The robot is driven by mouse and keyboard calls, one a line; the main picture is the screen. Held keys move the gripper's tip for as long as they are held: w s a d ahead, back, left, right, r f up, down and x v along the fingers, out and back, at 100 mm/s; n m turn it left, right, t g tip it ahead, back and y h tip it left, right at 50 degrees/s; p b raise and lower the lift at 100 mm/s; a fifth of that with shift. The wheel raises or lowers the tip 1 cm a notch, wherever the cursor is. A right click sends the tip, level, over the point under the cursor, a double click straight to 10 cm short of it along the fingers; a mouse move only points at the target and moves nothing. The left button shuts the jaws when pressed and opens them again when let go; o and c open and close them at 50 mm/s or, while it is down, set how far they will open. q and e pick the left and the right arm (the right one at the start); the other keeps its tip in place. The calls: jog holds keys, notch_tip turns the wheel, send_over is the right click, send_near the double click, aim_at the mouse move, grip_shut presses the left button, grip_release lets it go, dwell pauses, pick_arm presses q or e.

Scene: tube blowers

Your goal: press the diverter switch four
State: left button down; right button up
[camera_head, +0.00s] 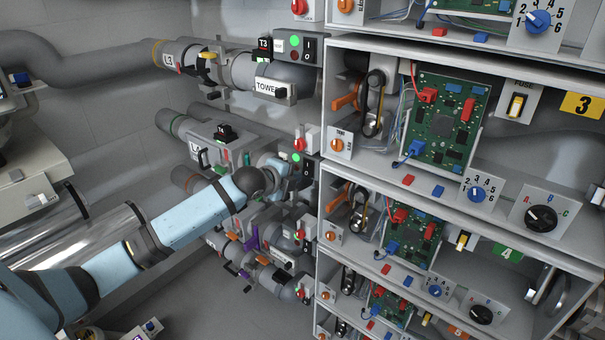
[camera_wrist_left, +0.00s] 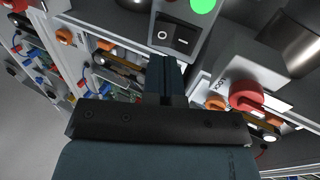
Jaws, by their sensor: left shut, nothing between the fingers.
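A black rocker switch (camera_wrist_left: 176,35) marked O and | sits on a grey box beside a lit green lamp (camera_wrist_left: 203,5) in the left wrist view. My left gripper (camera_wrist_left: 172,62) is shut and empty, its fingertips just below the rocker; I cannot tell whether they touch it. In the head view the left arm reaches to a switch box in the second row, with a green lamp (camera_head: 295,157) and a rocker (camera_head: 308,168); the gripper (camera_head: 283,171) is small and partly hidden there. I cannot read a number four on this box. The right gripper is out of view.
A red knob (camera_wrist_left: 245,95) on a white box is close right of the fingers. Another switch box (camera_head: 296,46) is above, beside the TOWER pipe (camera_head: 270,86). Shelves with circuit boards (camera_head: 443,120) stand to the right; pipes (camera_head: 85,60) run left.

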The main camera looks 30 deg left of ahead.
aim_at(307, 174)
pick_arm(q)
jog(key=x, duration=0.4)
jog(key=shift+w+f, duration=0.1)
jog(key=shift+w, duration=0.1)
jog(key=shift+w+f, duration=0.1)
jog(key=shift+f, duration=0.2)
jog(key=shift+r+t, duration=0.25)
jog(key=shift+t, duration=0.15)
jog(key=shift+w, duration=0.1)
